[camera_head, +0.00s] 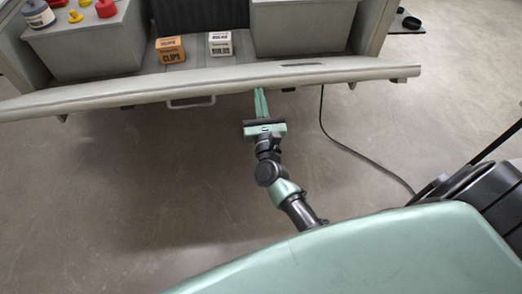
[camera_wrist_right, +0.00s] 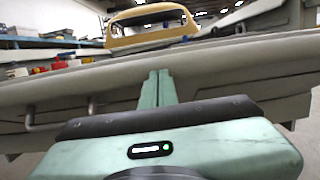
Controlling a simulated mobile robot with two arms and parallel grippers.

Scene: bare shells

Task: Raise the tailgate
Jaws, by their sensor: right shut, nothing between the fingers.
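The tailgate (camera_head: 225,83) is a long pale grey panel lying low across the open back of the vehicle bed. A bar handle (camera_head: 192,103) hangs under its near edge. My right gripper (camera_head: 260,92) is shut and empty, its green fingertips just at or under the tailgate's near edge, to the right of the handle. In the right wrist view the fingers (camera_wrist_right: 157,88) point up against the tailgate (camera_wrist_right: 220,68); I cannot tell whether they touch it. The handle also shows there (camera_wrist_right: 30,115), at the left. My left gripper is not in view.
In the bed stand a clips box (camera_head: 170,50), a bulbs box (camera_head: 220,44) and two grey raised blocks (camera_head: 85,45), the left one with small red and yellow things. A black cable (camera_head: 350,148) runs across the floor. A yellow vehicle shell (camera_wrist_right: 150,38) stands beyond.

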